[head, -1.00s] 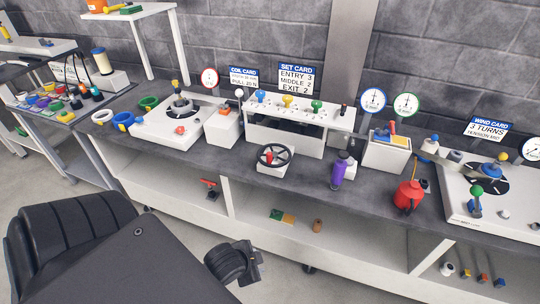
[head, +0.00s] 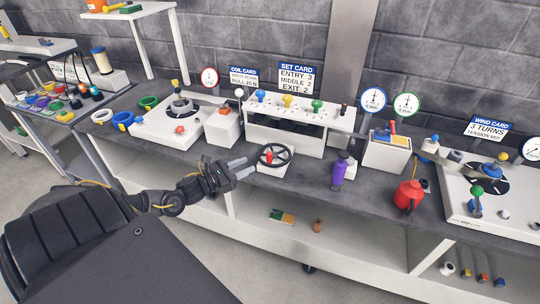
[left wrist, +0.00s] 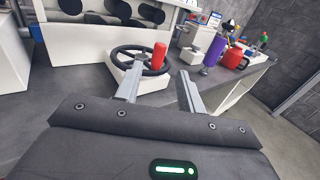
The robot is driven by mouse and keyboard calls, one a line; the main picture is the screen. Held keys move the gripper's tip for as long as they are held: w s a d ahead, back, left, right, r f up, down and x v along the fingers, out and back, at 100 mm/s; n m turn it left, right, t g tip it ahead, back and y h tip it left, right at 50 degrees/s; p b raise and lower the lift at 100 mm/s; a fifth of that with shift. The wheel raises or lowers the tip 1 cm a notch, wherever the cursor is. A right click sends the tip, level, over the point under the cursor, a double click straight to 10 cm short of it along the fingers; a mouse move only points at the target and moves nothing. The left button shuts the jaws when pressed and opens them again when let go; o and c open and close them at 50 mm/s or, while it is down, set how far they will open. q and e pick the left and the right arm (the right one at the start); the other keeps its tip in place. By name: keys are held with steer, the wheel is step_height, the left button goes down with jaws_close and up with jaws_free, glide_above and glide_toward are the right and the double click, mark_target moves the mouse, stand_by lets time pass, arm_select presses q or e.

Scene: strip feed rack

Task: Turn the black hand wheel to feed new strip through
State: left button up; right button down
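The black hand wheel (head: 274,154) with a red handle (head: 269,156) sits on a small white block at the front of the bench, below the white strip feed rack (head: 300,121). My left gripper (head: 241,168) is just left of the wheel, its fingers pointing toward it. In the left wrist view, the wheel (left wrist: 128,58) and its red handle (left wrist: 159,56) show ahead, beyond the fingertips. The left fingers (left wrist: 158,85) are apart with nothing between them. I cannot tell from the head view whether they touch the wheel. My right gripper is not in view.
A purple bottle (head: 337,175) and a red oil can (head: 408,194) stand to the right of the wheel. A white box (head: 222,127) stands behind my gripper. The bench front (head: 306,180) between wheel and bottle is clear.

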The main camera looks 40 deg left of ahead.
mark_target(269, 153)
arm_select(q)
steer(key=p+x, duration=0.2)
steer(key=x, duration=0.7)
steer(key=shift+w+r, duration=0.1)
steer(key=shift+w, duration=0.15)
steer(key=shift+w+d+p, duration=0.3)
steer(key=shift+w+p, duration=0.05)
steer(key=shift+w, duration=0.35)
